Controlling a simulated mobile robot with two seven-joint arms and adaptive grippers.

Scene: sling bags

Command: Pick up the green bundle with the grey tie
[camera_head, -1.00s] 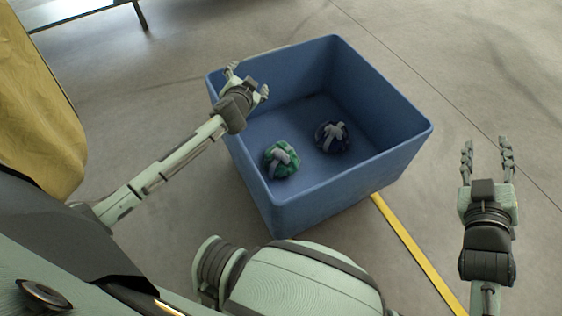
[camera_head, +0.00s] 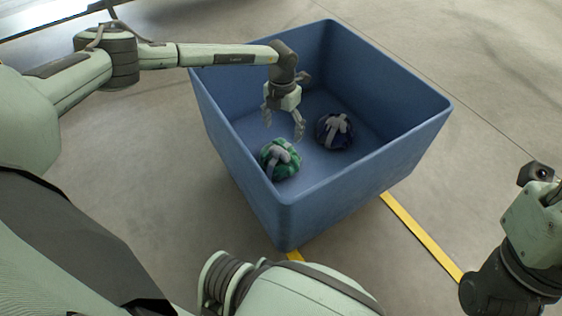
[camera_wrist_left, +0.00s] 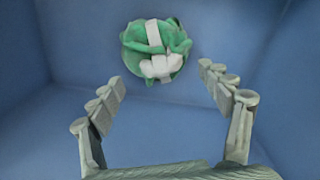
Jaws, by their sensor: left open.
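The green bundle with the grey tie (camera_head: 280,160) lies on the floor of the blue bin, close to its near left corner. My left gripper (camera_head: 284,125) is inside the bin, open and pointing down, a little above and beyond the bundle. In the left wrist view the green bundle (camera_wrist_left: 156,48) shows whole ahead of the spread fingers (camera_wrist_left: 165,100), at the top of the picture, with nothing between the fingers. My right arm shows at the right edge of the head view, outside the bin; its fingers are not visible.
A dark blue bundle with a grey tie (camera_head: 334,131) lies to the right of the green one in the bin. The blue bin (camera_head: 350,195) has high walls around both. A yellow floor stripe (camera_head: 425,240) runs beside it on open concrete.

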